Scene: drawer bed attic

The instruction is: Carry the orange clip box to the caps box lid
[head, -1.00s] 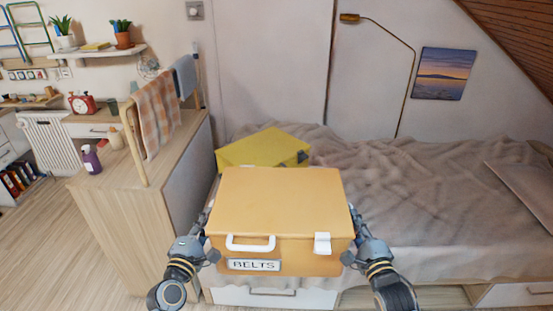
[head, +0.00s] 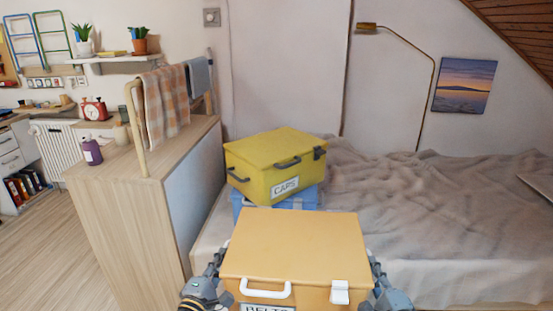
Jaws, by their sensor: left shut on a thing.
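The orange clip box (head: 294,243), with a white handle, a white clip and a partly cut-off BELTS label, is held level in front of me at the bottom of the head view. My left gripper (head: 219,271) is shut on its left side. My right gripper (head: 378,274) is against its right side, its fingers mostly hidden. The yellow caps box (head: 246,176), with dark handle and clips and a CAPS label, sits beyond it on a blue box (head: 308,198). Its closed lid (head: 275,148) is bare. The orange box hides part of the blue box.
The bed with a rumpled grey-brown blanket (head: 440,205) spreads to the right. A wooden cabinet (head: 125,215) stands at the left, with a towel rail and checked towel (head: 166,105) and a purple bottle (head: 92,152). A lamp (head: 430,95) rises behind the bed.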

